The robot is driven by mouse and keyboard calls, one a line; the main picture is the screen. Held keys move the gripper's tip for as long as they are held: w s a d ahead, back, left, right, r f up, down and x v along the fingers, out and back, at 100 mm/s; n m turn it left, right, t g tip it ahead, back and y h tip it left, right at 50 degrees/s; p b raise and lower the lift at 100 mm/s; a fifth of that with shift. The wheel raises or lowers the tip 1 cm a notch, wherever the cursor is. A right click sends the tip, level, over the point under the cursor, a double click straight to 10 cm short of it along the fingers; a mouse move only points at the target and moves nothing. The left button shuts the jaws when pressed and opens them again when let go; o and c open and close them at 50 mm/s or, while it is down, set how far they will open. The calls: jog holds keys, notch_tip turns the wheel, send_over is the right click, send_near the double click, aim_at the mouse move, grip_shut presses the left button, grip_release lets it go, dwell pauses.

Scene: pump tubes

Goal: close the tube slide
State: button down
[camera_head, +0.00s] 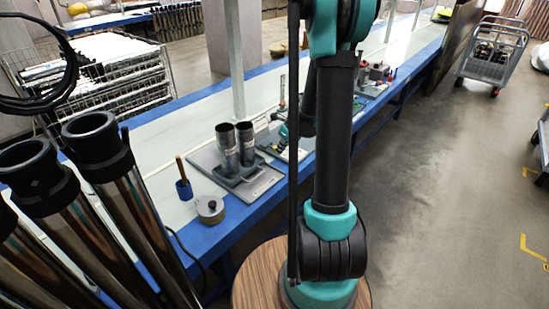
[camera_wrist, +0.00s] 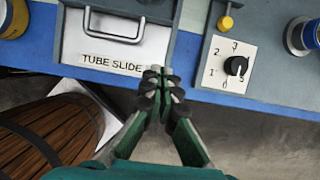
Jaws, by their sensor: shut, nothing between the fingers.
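The tube slide is a drawer with a white front (camera_wrist: 122,40), labelled "TUBE SLIDE", at the upper left of the wrist view. It has a metal bar handle (camera_wrist: 110,38). My gripper (camera_wrist: 159,74) is in the middle of the wrist view with its fingertips together and nothing between them. The tips appear at the lower right edge of the slide, just right of the label; I cannot tell whether they touch it.
A wooden barrel-like object (camera_wrist: 50,140) is at lower left. In the head view, large dark tubes (camera_head: 100,200) stand at left beside the blue-edged bench (camera_head: 225,238).

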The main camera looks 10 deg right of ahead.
jog(key=x, duration=0.9)
jog(key=shift+f, duration=0.25)
jog(key=shift+w+a, duration=0.8)
jog(key=shift+w, duration=0.2)
jog(key=shift+w+a, duration=0.4)
jog(key=shift+w, duration=0.25)
jog(key=w+a, duration=0.3)
jog(key=w, duration=0.2)
jog(key=w+a, duration=0.4)
jog(key=w, duration=0.1)
jog(key=w+a, duration=0.4)
jog(key=w, duration=0.1)
